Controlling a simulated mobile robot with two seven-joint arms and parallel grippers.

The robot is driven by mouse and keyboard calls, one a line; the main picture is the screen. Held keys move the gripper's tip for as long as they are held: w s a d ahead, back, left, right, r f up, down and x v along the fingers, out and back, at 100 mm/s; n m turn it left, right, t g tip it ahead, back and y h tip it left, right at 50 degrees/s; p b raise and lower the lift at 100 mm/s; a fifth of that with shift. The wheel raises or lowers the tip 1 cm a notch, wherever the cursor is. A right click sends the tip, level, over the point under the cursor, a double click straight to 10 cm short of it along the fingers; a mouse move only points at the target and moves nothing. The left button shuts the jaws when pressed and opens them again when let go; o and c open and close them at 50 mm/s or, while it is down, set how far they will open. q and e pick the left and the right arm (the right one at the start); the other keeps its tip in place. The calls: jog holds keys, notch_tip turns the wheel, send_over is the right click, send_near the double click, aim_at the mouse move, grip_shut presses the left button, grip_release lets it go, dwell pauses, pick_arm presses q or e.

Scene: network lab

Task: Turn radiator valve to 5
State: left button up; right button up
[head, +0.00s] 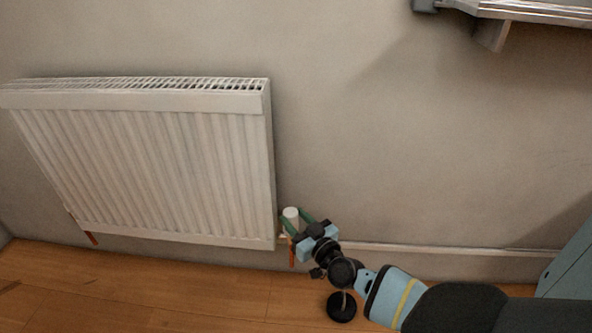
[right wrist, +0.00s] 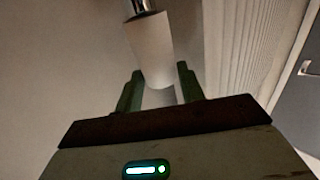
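The radiator valve is a white cylindrical knob (head: 291,213) at the lower right corner of the white radiator (head: 170,165). In the right wrist view the knob (right wrist: 151,48) shows large, with a shiny metal collar (right wrist: 141,7) at its far end. No number or mark on the knob is readable. My right gripper (head: 297,219) is at the knob, with one green finger on each side of it. In the right wrist view the fingers (right wrist: 160,85) stand apart around the knob's near end, with narrow gaps; contact is not clear. My left gripper is not in view.
A white pipe (head: 430,249) runs along the wall to the right of the valve. Copper-coloured pipes (head: 291,255) go down below the radiator. A blue-grey cabinet (head: 572,262) stands at the right edge. The wooden floor (head: 150,290) is clear at left.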

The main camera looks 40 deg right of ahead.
jog(key=c, duration=0.5)
jog(key=shift+a+r+m+h+p, duration=0.2)
jog(key=shift+m+h+p, duration=0.35)
jog(key=shift+p, duration=0.3)
jog(key=m+h+p, duration=0.1)
jog(key=g+h+p, duration=0.1)
jog(key=shift+w+a+m+h+p, duration=0.1)
jog(key=shift+a+m+h+p, duration=0.15)
jog(key=shift+m+h+p, duration=0.1)
jog(key=shift+w+a+m+g+h+p, duration=0.15)
jog(key=shift+m+g+h+p, duration=0.5)
jog(key=shift+h, duration=0.55)
jog(key=shift+a+f+m+g+h, duration=0.1)
jog(key=shift+m+g+h, duration=0.15)
jog(key=shift+m+h, duration=0.3)
jog(key=m+g+h, duration=0.2)
jog(key=m+g+h+b, duration=0.1)
jog(key=g+h, duration=0.1)
jog(key=shift+w+a+f+m+h, duration=0.15)
jog(key=shift+w+a+m+h, duration=0.1)
jog(key=shift+m, duration=0.15)
jog(key=shift+g, duration=0.3)
